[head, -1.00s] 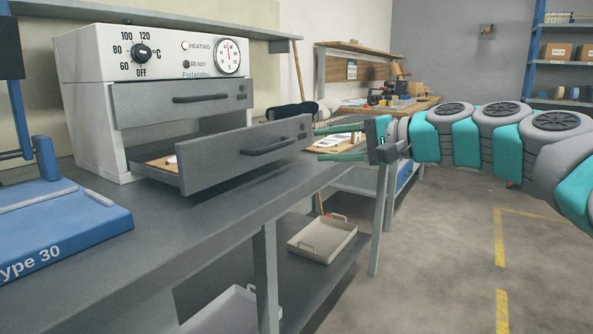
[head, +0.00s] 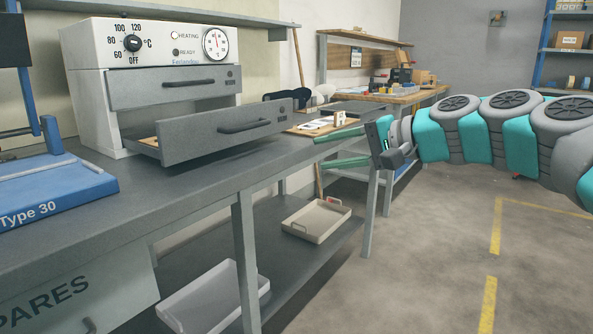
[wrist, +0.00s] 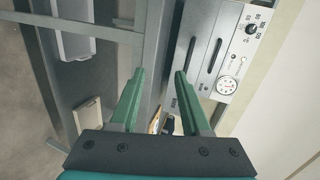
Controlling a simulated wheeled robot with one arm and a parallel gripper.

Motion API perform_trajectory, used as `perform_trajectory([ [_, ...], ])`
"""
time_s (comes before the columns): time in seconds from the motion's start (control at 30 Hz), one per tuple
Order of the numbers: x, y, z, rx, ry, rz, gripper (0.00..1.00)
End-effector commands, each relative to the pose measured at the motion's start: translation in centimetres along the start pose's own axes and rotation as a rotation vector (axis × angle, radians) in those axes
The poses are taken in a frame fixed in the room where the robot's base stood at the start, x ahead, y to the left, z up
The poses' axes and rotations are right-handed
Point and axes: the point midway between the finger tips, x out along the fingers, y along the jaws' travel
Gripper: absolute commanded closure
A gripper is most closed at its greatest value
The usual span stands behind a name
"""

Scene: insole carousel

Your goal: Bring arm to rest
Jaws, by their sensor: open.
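My gripper (head: 342,149) is open and empty in the head view, its two green fingers pointing left near the bench's right end. The fingers are to the right of the pulled-out lower drawer (head: 190,139) of the white oven and apart from it. In the wrist view my gripper (wrist: 157,88) shows its fingers spread with nothing between them. The oven (wrist: 229,50) shows right of the fingers there. My teal and grey arm stretches in from the right in the head view.
The grey bench (head: 150,205) carries the oven (head: 85,105) and a blue press base (head: 55,190) at left. Trays (head: 316,219) lie on the shelf below. A wooden workbench (head: 400,96) stands behind. The floor (head: 430,265) at right is clear.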

Motion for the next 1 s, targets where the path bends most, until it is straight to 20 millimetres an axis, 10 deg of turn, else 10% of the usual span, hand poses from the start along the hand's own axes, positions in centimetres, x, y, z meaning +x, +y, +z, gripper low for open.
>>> perform_trajectory([
  [0.37, 2.5, 7.7, 9.2, -0.147, -0.127, 0.28, 0.53],
  [0.53, 1.7, 16.0, 15.4, -0.251, -0.225, 0.529, 0.53],
  [0.8, -6.0, 30.8, 23.4, -0.354, -0.396, 0.968, 0.53],
  [1.0, -12.3, 37.1, 26.6, -0.36, -0.483, 1.176, 0.53],
])
